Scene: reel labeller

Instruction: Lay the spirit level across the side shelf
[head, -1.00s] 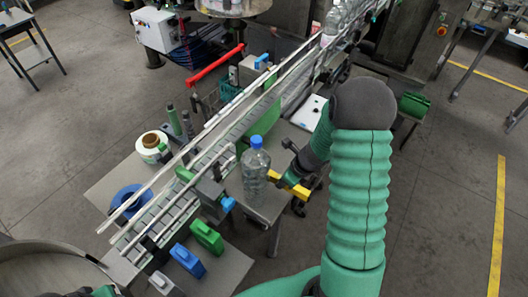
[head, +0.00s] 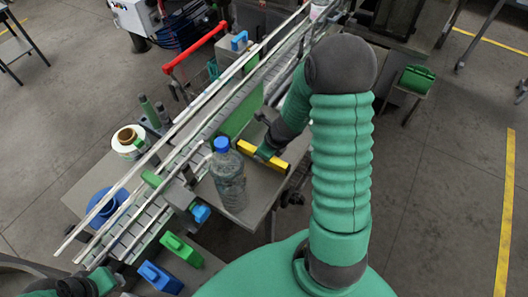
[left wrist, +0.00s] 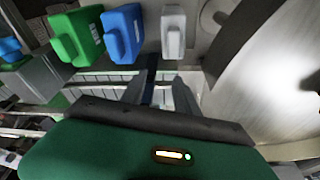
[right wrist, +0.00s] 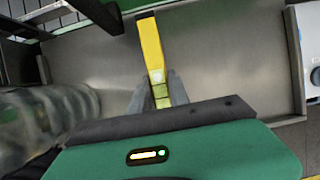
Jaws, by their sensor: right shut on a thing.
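The yellow spirit level (head: 270,160) is over the grey side shelf (head: 262,192), just behind and right of the water bottle in the head view. My right gripper (head: 262,152) is shut on it. In the right wrist view the level (right wrist: 151,45) points away from my right gripper (right wrist: 160,92), above the bare shelf (right wrist: 230,50). I cannot tell whether it touches the shelf. My left gripper (left wrist: 165,90) has its fingers apart, with nothing visibly held, near the conveyor's lower end.
The blue-capped bottle (head: 228,178) stands on the shelf close to the level. The conveyor (head: 165,190) runs along the shelf's left side. Green (head: 182,250) and blue (head: 160,278) blocks are at the front. A white device (right wrist: 308,45) is at the right in the right wrist view.

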